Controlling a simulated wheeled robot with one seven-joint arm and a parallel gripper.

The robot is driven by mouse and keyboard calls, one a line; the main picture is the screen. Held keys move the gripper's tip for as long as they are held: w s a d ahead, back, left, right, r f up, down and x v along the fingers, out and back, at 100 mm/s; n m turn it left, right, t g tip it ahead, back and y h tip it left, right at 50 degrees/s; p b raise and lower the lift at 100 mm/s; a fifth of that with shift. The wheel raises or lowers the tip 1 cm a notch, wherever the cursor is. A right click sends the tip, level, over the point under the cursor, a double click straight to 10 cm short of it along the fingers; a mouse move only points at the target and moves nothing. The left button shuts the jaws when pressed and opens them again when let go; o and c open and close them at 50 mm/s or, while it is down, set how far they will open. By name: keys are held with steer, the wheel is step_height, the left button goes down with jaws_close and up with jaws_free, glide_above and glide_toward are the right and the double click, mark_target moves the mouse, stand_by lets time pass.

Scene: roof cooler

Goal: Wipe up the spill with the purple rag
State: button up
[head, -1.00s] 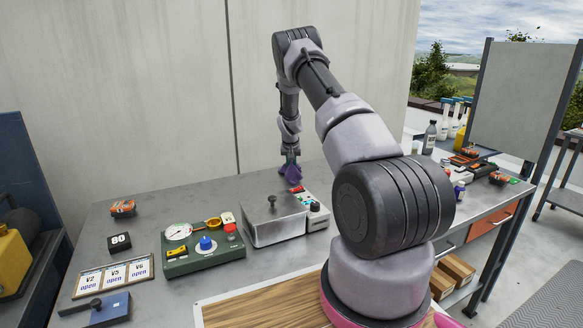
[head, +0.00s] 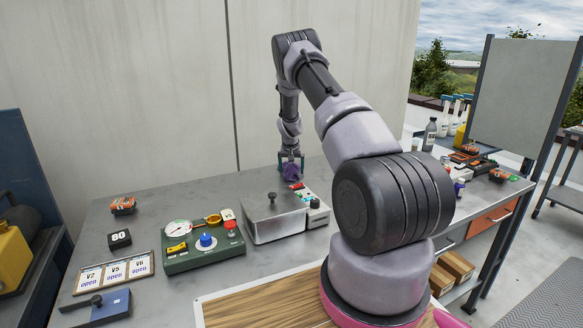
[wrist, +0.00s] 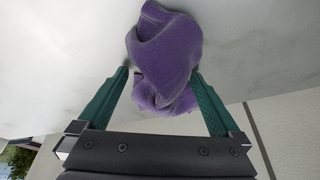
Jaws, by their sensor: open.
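The purple rag (wrist: 165,55) is a crumpled bundle on the light grey bench top. In the wrist view it sits between and just beyond the two green fingers of my gripper (wrist: 161,90). The fingers are spread, one on each side of the rag. In the head view my gripper (head: 290,163) points down at the back of the bench, with the rag (head: 291,173) small and purple between its fingers. Whether the fingers touch the rag is hard to tell. I cannot make out the spill in either view.
A metal box with a knobbed lid (head: 272,217) and a small device with buttons (head: 316,208) stand just in front of my gripper. A green gauge panel (head: 203,245) is further left. Bottles and small tools crowd the right end. The back left bench is mostly clear.

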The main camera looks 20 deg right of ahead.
jaws_close()
steer(key=shift+f, duration=0.2)
steer(key=shift+r, duration=0.15)
steer(key=shift+r, duration=0.25)
stand_by(0.3)
